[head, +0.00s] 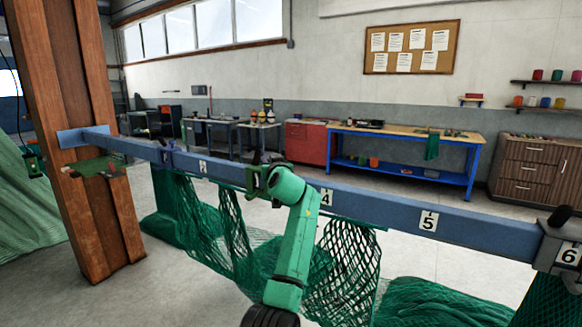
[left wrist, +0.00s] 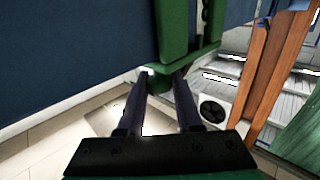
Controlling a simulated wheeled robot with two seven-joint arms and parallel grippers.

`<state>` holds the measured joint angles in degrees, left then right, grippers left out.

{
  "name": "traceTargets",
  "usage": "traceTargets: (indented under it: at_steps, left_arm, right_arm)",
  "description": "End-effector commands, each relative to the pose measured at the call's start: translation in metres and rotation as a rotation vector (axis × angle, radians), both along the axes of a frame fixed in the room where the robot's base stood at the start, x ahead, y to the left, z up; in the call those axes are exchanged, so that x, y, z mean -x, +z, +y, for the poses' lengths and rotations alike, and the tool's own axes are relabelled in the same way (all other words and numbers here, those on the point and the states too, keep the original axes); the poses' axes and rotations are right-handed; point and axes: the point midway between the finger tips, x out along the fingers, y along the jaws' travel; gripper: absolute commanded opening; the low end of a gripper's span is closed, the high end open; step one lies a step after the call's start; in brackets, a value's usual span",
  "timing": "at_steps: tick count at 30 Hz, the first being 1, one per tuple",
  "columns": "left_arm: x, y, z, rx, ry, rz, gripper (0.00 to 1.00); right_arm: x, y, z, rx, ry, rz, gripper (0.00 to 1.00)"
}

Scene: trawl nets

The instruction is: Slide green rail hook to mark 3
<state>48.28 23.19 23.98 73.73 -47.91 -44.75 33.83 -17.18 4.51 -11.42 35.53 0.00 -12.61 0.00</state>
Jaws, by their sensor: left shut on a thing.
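The green rail hook (head: 254,176) sits around the blue rail (head: 375,205), between the number 2 plate (head: 203,167) and the number 4 plate (head: 327,197). No number 3 plate shows; that stretch of rail is partly covered by the hook and my green left arm. My left gripper (head: 268,183) is at the hook, its fingers mostly hidden in the head view. In the left wrist view, its two dark fingers (left wrist: 160,88) are shut on the lower part of the green hook (left wrist: 172,40), beside the blue rail face (left wrist: 70,55). My right gripper is not in view.
A purple-blue hook (head: 166,155) sits on the rail left of plate 2. A dark fitting (head: 562,217) stands by plate 6 at the right end. Green net (head: 345,255) hangs below the rail. A wooden post (head: 75,120) stands at the left.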

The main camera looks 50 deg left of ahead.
Motion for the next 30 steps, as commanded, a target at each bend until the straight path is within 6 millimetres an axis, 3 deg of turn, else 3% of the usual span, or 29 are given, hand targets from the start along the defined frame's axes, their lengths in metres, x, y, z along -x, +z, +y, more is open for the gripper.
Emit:
traceTargets:
  at_steps: [6, 17, 18, 20, 21, 30]
  left_arm:
    - [0.008, 0.000, 0.020, 0.002, 0.002, -0.001, 0.00]
    - [0.008, 0.000, 0.022, 0.002, 0.000, 0.000, 0.00]
    - [0.008, 0.000, 0.022, 0.002, 0.000, 0.000, 0.38]
    - [0.008, 0.000, 0.022, 0.002, 0.000, 0.000, 0.61]
    - [0.007, 0.000, 0.022, 0.002, 0.000, 0.000, 0.64]
    - [0.008, 0.000, 0.021, 0.001, 0.000, 0.000, 0.64]
  right_arm:
    - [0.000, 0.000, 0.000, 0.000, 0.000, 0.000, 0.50]
    - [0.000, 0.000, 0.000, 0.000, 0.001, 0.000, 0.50]
    - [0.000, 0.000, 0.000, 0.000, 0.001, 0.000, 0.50]
    - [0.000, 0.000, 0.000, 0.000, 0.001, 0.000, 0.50]
    - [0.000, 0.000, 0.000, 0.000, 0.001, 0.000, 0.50]
    - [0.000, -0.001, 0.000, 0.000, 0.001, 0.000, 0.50]
